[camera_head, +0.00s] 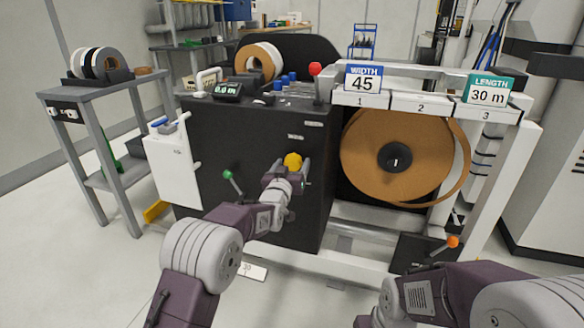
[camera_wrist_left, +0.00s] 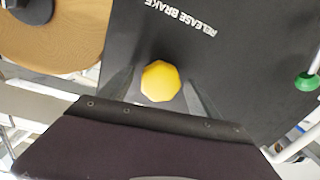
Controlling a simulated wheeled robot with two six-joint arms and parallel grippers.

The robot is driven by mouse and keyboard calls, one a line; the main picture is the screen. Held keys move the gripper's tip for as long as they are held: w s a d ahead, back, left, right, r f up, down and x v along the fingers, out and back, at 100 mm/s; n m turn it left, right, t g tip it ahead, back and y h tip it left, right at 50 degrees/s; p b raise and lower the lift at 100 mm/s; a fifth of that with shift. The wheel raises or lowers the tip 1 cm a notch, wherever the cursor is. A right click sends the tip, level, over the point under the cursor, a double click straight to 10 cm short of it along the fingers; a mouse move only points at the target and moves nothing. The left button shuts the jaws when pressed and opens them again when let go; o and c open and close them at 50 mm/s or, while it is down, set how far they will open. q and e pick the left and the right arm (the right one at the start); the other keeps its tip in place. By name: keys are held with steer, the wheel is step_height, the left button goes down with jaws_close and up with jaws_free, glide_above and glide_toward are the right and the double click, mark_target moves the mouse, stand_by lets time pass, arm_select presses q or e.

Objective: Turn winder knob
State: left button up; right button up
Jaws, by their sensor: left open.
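A yellow faceted knob (camera_head: 293,160) is on the black front panel of the winder (camera_head: 245,135). My left gripper (camera_head: 292,167) is at this knob, its fingers apart. In the left wrist view the yellow knob (camera_wrist_left: 160,81) sits between the two dark fingers, one on each side. I see no clear contact between the fingers and the knob. The panel lettering "RELEASE BRAKE" (camera_wrist_left: 181,15) is near the knob in that view. My right arm is at the bottom right of the head view, and its gripper is not visible.
A green-tipped lever (camera_head: 228,174) is left of my left gripper. A large brown roll (camera_head: 390,155) hangs to the right under the white frame. A red knob (camera_head: 315,69) stands on top. An orange knob (camera_head: 453,242) is low at the right. A grey cart (camera_head: 90,95) stands left.

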arm_select(q)
steer(key=c, duration=1.4)
steer(key=shift+o, duration=0.2)
steer(key=n+p, duration=0.1)
steer(key=n, duration=0.1)
steer(key=shift+r+n, duration=0.1)
steer(key=shift+n, duration=0.3)
steer(key=shift+n+p, duration=0.7)
steer(key=shift+n, duration=1.2)
steer(key=shift+n+g, duration=0.3)
steer(key=o, duration=1.4)
steer(key=shift+c, duration=0.2)
